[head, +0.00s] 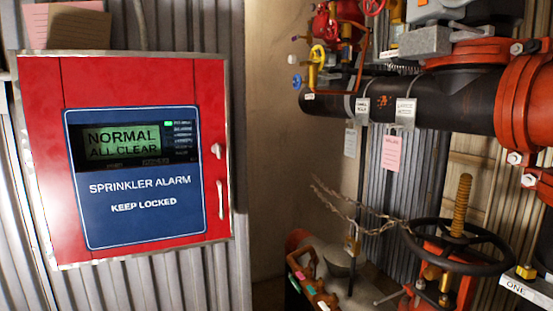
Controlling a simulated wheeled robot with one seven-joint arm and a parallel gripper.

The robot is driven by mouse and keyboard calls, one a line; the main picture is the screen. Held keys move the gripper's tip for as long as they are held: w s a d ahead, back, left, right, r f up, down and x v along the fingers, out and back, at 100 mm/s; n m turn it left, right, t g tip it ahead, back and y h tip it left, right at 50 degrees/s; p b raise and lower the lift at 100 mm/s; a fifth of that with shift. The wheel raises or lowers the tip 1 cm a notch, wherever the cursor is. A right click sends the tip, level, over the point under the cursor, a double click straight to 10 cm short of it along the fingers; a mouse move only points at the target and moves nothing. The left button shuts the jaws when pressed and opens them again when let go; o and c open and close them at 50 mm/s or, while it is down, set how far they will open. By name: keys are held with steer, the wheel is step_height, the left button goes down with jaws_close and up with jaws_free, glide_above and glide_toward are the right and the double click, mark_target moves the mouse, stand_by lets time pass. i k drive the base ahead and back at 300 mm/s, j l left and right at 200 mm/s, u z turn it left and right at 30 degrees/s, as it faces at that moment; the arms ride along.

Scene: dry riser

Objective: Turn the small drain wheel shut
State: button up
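Several small valve handles cluster at the upper middle in the head view. A small blue wheel (297,81) sits at the left of the cluster, just above the end of the black pipe. A yellow handle (317,56) is beside it, and a small red wheel (373,5) is partly cut off by the top edge. No label that I can read tells which one is the drain wheel, and I cannot tell whether any is open or shut. My gripper is not in view.
A red alarm cabinet (140,230) reading "NORMAL ALL CLEAR" fills the left. A thick black pipe (450,100) with orange flanges (515,100) crosses the right. Below it is a large black handwheel (490,268) on an upright threaded stem, with a chain (345,205) reaching left from it.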

mark_target(331, 29)
steer(key=i+j+z, duration=0.15)
steer(key=j+z, duration=0.25)
steer(key=j, duration=0.3)
steer(key=j+z, duration=0.35)
steer(key=j, duration=0.3)
steer(key=j+z, duration=0.4)
steer(key=j, duration=0.35)
